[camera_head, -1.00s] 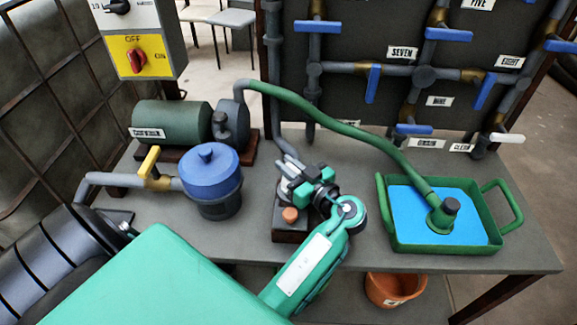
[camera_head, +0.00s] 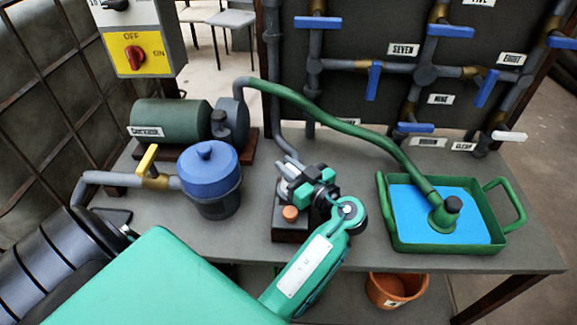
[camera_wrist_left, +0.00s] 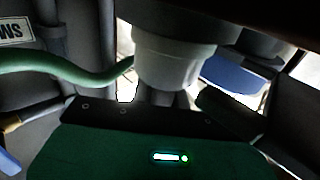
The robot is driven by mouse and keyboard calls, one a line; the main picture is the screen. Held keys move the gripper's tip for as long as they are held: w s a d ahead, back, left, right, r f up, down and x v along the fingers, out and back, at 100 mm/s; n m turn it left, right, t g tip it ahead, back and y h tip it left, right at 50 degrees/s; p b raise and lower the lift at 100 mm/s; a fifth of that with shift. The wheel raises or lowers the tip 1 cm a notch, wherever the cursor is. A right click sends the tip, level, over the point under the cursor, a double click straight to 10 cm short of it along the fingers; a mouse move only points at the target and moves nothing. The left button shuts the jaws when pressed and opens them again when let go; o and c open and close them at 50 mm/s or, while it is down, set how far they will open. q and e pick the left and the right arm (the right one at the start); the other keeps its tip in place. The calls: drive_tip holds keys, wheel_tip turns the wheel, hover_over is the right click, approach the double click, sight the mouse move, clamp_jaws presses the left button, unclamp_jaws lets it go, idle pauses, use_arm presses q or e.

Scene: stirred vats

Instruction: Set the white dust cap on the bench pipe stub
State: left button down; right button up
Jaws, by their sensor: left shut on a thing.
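My left gripper (camera_head: 308,187) is over the middle of the bench, above a dark block with an orange knob (camera_head: 290,214). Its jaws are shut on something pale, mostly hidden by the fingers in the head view. In the left wrist view a pale grey-white cup-shaped piece (camera_wrist_left: 172,68), seemingly the white dust cap, shows just beyond the green gripper body. The bench pipe stub cannot be made out clearly; the gripper covers that spot. I cannot tell whether the cap touches the stub. My right gripper is not in view.
A blue-lidded pot (camera_head: 210,178) with a yellow-handled valve (camera_head: 150,165) stands left. A green motor (camera_head: 170,122) is behind. A green hose (camera_head: 350,130) runs to a green tray (camera_head: 445,248) of blue liquid at right. A pipe board stands behind the bench.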

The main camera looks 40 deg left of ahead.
use_arm(q)
drive_tip(key=shift+f, duration=0.2)
drive_tip(key=c, duration=1.6)
unclamp_jaws()
drive_tip(key=shift+c, duration=0.2)
